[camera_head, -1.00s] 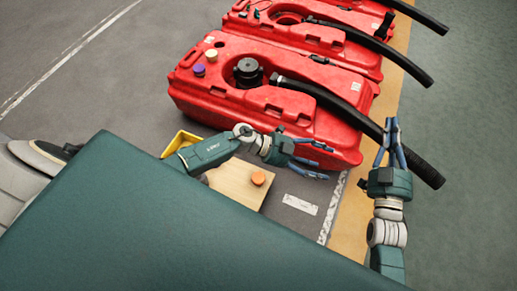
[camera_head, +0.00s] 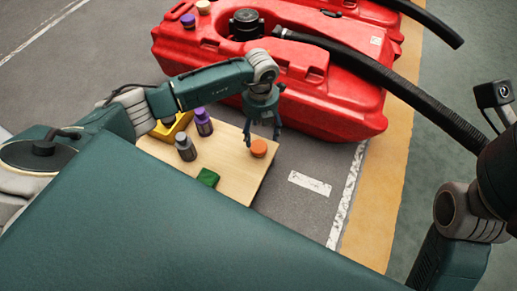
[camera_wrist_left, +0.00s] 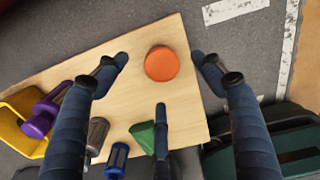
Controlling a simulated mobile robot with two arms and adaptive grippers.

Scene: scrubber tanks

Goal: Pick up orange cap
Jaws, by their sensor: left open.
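The orange cap (camera_head: 259,148) lies near the right edge of a light wooden board (camera_head: 236,178). My left gripper (camera_head: 262,138) hangs over the board just beside the cap in the head view, pointing down. In the left wrist view the orange cap (camera_wrist_left: 161,64) shows ahead, between the spread fingertips of my left gripper (camera_wrist_left: 160,75), with a gap on each side. The left gripper is open and empty. My right arm (camera_head: 470,212) is at the right edge of the head view; its fingers are not visible.
A yellow bin (camera_wrist_left: 22,112) sits at the board's side. A red tank (camera_head: 300,85) with a black hose stands behind. Floor right of the board is clear.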

